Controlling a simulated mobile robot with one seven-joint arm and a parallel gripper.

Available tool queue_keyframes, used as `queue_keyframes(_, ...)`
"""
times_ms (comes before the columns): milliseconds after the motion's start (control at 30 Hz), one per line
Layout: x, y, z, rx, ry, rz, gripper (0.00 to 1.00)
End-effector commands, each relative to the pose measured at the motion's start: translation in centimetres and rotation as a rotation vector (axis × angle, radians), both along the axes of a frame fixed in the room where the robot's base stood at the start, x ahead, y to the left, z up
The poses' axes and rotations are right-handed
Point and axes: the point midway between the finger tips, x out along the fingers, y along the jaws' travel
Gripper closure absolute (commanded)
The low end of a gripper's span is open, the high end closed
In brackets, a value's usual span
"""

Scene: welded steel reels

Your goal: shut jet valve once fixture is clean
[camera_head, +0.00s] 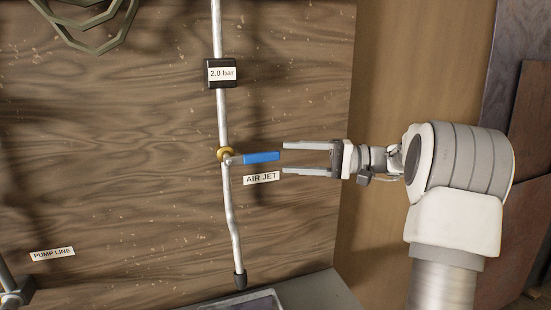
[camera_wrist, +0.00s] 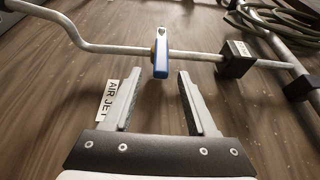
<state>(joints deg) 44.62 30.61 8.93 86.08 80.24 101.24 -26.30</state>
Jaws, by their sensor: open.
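The jet valve has a brass body (camera_head: 225,155) on a vertical pipe and a blue lever (camera_head: 262,157) that points right, across the pipe. An "AIR JET" label (camera_head: 261,178) is fixed just below the lever. My gripper (camera_head: 284,158) is open and empty, to the right of the lever's free end, with the lever's height between its two fingers. In the wrist view the blue lever (camera_wrist: 160,55) lies ahead of the gap between my fingers (camera_wrist: 158,75). The pipe's dark nozzle (camera_head: 240,281) points down above a tray-like fixture (camera_head: 270,297), only partly in view.
A "2.0 bar" block (camera_head: 222,73) sits on the pipe above the valve. Green coiled hose (camera_head: 95,42) hangs at the top left. A "PUMP LINE" label (camera_head: 52,254) and another pipe fitting (camera_head: 14,296) are at the lower left. The board between them is clear.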

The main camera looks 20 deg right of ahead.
Motion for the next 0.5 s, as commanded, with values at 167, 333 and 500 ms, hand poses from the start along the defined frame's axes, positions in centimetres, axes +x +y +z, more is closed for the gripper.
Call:
queue_keyframes(167,-1.7,-4.4,-0.2,0.0,0.0,-0.004,0.43)
queue_keyframes(333,-3.2,-7.8,-0.2,0.0,0.0,-0.002,0.43)
queue_keyframes(500,-4.1,-9.9,-0.2,0.0,0.0,-0.001,0.43)
